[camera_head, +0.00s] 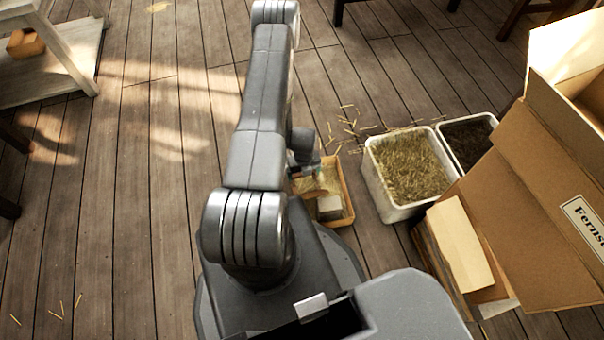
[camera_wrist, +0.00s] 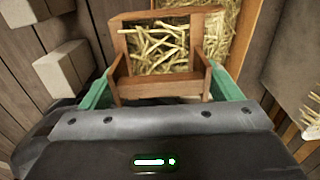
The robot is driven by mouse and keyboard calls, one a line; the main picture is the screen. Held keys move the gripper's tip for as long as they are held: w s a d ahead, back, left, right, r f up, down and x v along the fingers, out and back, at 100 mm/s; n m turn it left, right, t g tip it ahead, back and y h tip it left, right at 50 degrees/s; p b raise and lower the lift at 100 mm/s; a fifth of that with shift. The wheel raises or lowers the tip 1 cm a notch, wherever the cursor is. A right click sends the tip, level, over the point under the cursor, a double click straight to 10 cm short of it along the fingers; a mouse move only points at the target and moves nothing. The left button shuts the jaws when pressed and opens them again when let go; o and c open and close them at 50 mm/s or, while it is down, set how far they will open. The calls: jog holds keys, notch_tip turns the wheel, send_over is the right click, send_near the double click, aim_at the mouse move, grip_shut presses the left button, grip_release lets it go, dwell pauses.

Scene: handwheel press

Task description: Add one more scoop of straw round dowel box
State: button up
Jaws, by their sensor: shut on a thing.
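My gripper (camera_wrist: 160,84) has its green fingers shut on a brown wooden scoop (camera_wrist: 158,89), one finger at each side. Loose straw strands (camera_wrist: 158,50) show within the scoop's frame; I cannot tell whether all of them lie in it. Beyond it is a wooden-rimmed box (camera_wrist: 247,38) with straw inside. In the head view my gripper (camera_head: 304,165) is over a small orange-brown wooden box (camera_head: 349,208), partly hidden by my arm, with a pale block (camera_head: 329,205) in it. A white bin (camera_head: 391,208) full of straw (camera_head: 408,166) stands to its right.
A second bin (camera_head: 468,141) with dark contents adjoins the straw bin. A large cardboard box (camera_head: 540,200) crowds the right side. Straw strands (camera_head: 345,128) lie on the plank floor. Pale blocks (camera_wrist: 62,70) show at left in the wrist view. The floor at left is mostly clear.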

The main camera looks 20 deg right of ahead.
jog(key=shift+d+f+b, duration=0.3)
jog(key=shift+f+b, duration=0.05)
jog(key=shift+b, duration=1.65)
jog(key=b, duration=0.3)
jog(key=shift+f+y, duration=0.1)
jog(key=shift+y, duration=0.3)
jog(key=d+f+y+b, duration=0.1)
jog(key=d+y+b, duration=0.1)
jog(key=b, duration=0.3)
jog(key=shift+f+t, duration=0.2)
jog(key=shift+t, duration=0.1)
jog(key=shift+s+d+r+y+b, duration=0.1)
jog(key=shift+d+y+b, duration=0.35)
jog(key=shift+d+y, duration=0.35)
jog(key=shift+s+d+r+y+b, duration=0.15)
jog(key=shift+d+y+b, duration=0.3)
jog(key=shift+d+y, duration=0.3)
jog(key=shift+s+d+r+y+b, duration=0.1)
jog(key=shift+d+y+b, duration=0.35)
jog(key=shift+d+y, duration=0.35)
jog(key=shift+d+r, duration=0.1)
jog(key=shift+d, duration=0.3)
jog(key=shift+y, duration=0.25)
jog(key=shift+r, duration=0.2)
